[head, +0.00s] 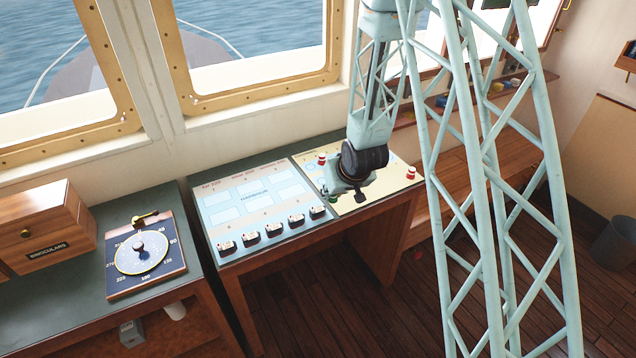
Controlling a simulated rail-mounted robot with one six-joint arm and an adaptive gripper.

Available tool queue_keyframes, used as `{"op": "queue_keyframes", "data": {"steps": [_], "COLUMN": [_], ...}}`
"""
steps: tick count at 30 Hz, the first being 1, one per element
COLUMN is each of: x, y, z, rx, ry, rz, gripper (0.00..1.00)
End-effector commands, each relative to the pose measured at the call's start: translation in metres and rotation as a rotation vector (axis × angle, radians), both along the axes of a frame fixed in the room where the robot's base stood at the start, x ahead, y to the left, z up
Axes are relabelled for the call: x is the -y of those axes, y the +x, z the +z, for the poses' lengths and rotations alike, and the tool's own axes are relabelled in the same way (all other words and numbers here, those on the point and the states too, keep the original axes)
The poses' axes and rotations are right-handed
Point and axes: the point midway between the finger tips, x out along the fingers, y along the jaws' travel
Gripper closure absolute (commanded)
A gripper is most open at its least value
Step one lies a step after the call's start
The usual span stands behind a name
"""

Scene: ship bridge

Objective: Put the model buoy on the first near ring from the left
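A cream chart board (380,197) lies on the right part of the chart table. A red-and-white model buoy (322,159) stands near its far left corner. Another red-and-white buoy (411,172) stands at its right edge. A small green object (333,198), possibly a green buoy, shows at the near left, just beside my gripper. My gripper (345,188) is low over the left half of this board, pointing down. Its fingers are too small and covered to tell whether they are open or hold anything. The rings on the board cannot be made out clearly; my arm covers part of it.
A pale blue chart (255,200) with several black-and-white ship models (274,229) along its near edge lies to the left. Further left are a compass-dial board (140,252) and a wooden binoculars box (45,225). Windows stand behind; my lattice column blocks the right.

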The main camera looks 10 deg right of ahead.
Motion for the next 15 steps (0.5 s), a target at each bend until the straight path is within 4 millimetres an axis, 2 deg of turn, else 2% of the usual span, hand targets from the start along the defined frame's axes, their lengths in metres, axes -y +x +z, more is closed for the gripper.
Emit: {"op": "queue_keyframes", "data": {"steps": [8, 15], "x": [0.0, 0.0], "y": [0.003, 0.025], "z": [0.0, -0.002], "rx": [0.0, 0.0], "ry": [-0.001, -0.001], "rz": [0.001, 0.001], "gripper": [0.87, 0.87]}}
